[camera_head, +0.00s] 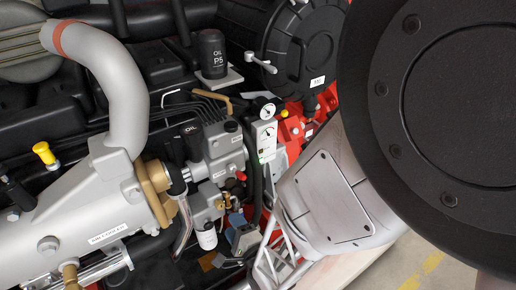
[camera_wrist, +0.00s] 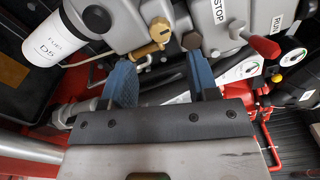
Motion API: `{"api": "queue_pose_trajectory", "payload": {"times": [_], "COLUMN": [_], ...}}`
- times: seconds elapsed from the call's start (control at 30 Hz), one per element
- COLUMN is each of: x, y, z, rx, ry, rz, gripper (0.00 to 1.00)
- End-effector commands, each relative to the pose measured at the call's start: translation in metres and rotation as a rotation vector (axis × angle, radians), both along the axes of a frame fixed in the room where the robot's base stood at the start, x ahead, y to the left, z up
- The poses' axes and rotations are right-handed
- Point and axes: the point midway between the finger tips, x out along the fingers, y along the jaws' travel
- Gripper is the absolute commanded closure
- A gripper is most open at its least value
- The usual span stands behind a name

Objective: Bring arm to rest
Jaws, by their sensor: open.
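My gripper (camera_wrist: 161,72) shows in the wrist view with its two blue fingers spread apart and nothing held between them. Dark hoses and engine parts show in the gap behind the fingers. The fingers are close to the grey pump housing (camera_wrist: 125,22) and its brass valve (camera_wrist: 159,30), just below them in that view; I cannot tell whether they touch. In the head view my gripper (camera_head: 240,228) is small, low in the middle beside the engine. My own grey arm links fill the right side there and hide what lies behind.
A white fuel filter (camera_wrist: 60,38) is left of the fingers. A red-tipped lever (camera_wrist: 260,45) by STOP and RUN labels is at right. Gauges (camera_head: 268,110), a black oil filter (camera_head: 212,54) and a thick grey pipe (camera_head: 112,75) crowd the engine. Floor shows at lower right.

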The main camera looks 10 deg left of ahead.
Motion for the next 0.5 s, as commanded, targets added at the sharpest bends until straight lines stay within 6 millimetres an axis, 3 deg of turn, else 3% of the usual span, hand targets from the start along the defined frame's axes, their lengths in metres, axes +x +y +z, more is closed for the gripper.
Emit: {"api": "queue_pose_trajectory", "payload": {"times": [0.27,0.5], "x": [0.005,0.033], "y": [-0.002,-0.016], "z": [0.004,0.023], "rx": [-0.026,-0.185], "ry": [-0.006,-0.029], "rz": [-0.010,-0.062], "gripper": [0.46,0.46]}}
